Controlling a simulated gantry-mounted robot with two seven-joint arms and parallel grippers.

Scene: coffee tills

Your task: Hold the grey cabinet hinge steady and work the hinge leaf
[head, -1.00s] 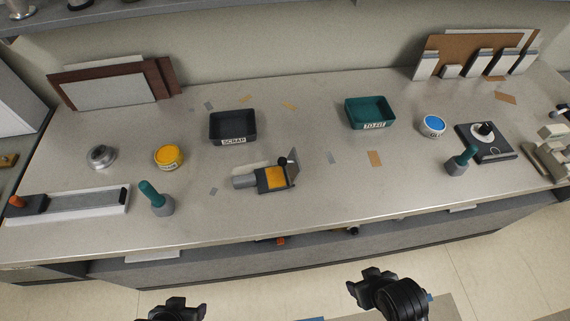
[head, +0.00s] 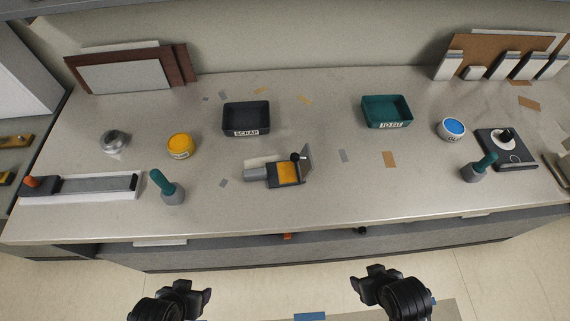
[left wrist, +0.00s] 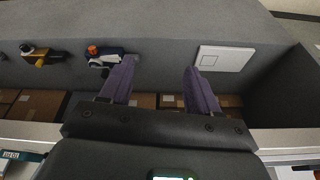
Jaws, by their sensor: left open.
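The grey cabinet hinge (head: 257,174) lies on the middle of the bench, with a yellow-orange patch on its body. Its hinge leaf (head: 307,160) stands up at the right end, next to a dark round knob. My left gripper (head: 196,288) is below the bench's front edge at the bottom of the head view, well away from the hinge. In the left wrist view its two fingers (left wrist: 160,85) are spread with nothing between them. My right gripper (head: 366,276) is also below the front edge, apart from everything; its finger gap is hard to make out.
A black SCRAP tray (head: 246,116) and a green TO-FIT tray (head: 387,111) stand behind the hinge. A yellow tub (head: 180,146) and green-handled tool (head: 169,188) are left. A blue-topped tub (head: 452,128) and another green-handled tool (head: 479,168) are right. Bench around the hinge is mostly clear.

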